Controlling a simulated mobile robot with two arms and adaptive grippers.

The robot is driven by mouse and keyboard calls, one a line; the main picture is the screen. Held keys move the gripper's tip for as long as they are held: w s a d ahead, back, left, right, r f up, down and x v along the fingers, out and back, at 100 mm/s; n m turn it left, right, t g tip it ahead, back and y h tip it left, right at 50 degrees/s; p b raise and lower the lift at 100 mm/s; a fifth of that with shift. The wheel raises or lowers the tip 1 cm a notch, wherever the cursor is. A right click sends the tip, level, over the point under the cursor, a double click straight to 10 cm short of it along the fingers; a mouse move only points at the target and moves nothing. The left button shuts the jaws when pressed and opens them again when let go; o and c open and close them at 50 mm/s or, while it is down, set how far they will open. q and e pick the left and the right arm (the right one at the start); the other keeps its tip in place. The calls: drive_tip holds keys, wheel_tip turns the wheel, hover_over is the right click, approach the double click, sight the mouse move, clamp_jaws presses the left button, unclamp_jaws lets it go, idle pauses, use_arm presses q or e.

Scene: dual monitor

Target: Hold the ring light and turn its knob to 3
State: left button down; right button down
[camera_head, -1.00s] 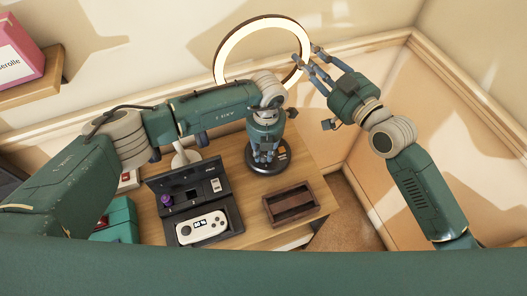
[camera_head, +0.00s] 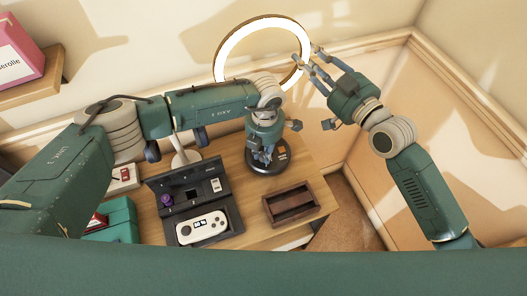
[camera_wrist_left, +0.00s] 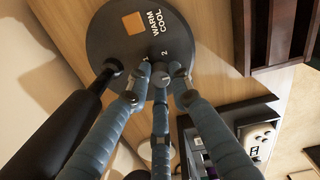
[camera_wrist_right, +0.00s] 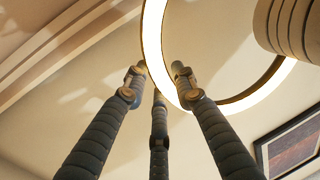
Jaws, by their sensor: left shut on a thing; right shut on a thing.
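The ring light (camera_head: 228,48) glows brightly above the back of the desk. Its round dark base (camera_head: 284,158) stands on the desk. In the left wrist view the base (camera_wrist_left: 112,45) shows an orange square, the words WARM and COOL, and a 2 near the knob (camera_wrist_left: 159,76). My left gripper (camera_head: 263,158) points down and is shut on the knob, whose setting is partly hidden by the fingers. My right gripper (camera_head: 304,62) is shut on the ring's right side. The ring also shows between its fingers in the right wrist view (camera_wrist_right: 153,40).
An open black case (camera_head: 160,215) with a white device (camera_head: 202,228) lies left of the base. A brown wooden tray (camera_head: 291,204) sits at the desk's (camera_head: 250,238) right front. A teal box (camera_head: 115,217) is at the left. Walls enclose the back and right.

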sight(264, 156)
use_arm(q)
drive_tip(key=shift+m, duration=0.3)
drive_tip(key=c, duration=1.5)
unclamp_jaws()
drive_tip(key=shift+c, duration=0.2)
drive_tip(key=shift+r, duration=0.1)
wheel_tip(264, 156, up, 12)
drive_tip(key=shift+s, duration=0.2)
drive_tip(key=shift+d, duration=0.1)
use_arm(e)
drive_tip(key=c, duration=1.3)
unclamp_jaws()
drive_tip(key=shift+c, duration=0.2)
